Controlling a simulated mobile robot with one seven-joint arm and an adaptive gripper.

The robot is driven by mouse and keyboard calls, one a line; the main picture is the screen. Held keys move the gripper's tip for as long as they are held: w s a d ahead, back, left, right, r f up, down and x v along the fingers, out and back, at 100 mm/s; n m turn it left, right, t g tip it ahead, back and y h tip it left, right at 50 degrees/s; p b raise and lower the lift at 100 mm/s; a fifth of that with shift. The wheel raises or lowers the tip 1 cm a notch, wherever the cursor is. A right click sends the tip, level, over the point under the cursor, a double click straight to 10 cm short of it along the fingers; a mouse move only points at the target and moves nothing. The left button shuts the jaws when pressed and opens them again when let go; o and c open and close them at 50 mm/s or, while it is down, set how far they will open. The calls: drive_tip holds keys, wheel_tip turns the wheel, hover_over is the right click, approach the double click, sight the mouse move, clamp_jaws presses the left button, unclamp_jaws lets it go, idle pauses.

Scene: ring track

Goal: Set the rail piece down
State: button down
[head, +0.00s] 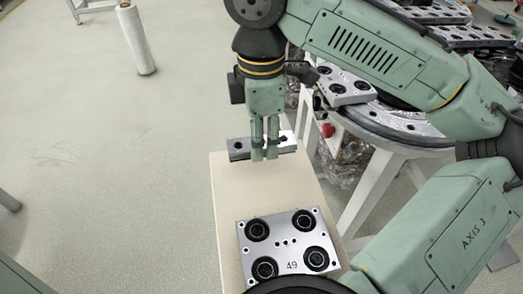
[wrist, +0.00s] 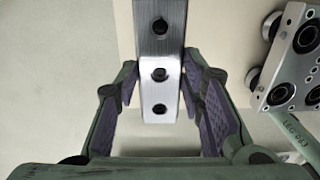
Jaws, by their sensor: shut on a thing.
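The rail piece (head: 238,150) is a short grey metal bar with dark holes, at the far end of a cream board (head: 227,197) in the head view. My gripper (head: 265,153) points down and is shut on it, with a finger on either side. In the wrist view the rail piece (wrist: 160,92) runs away from me between the purple-padded fingers of my gripper (wrist: 160,78), and three holes show. The rail piece lies level over the board; I cannot tell whether it touches it. The fingers hide its middle in the head view.
A roller plate marked 49 (head: 289,243) lies on the near part of the board. The ring track (head: 400,125) on its white stand is to the right, with another roller plate (head: 345,86) on it. A white roll (head: 136,40) stands on open floor at the left.

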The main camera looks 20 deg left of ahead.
drive_tip(key=shift+f, duration=1.8)
drive_tip(key=shift+f, duration=0.1)
drive_tip(key=c, duration=1.1)
unclamp_jaws()
drive_tip(key=shift+o, duration=0.2)
wheel_tip(320, 180, up, 12)
drive_tip(key=shift+r, duration=0.1)
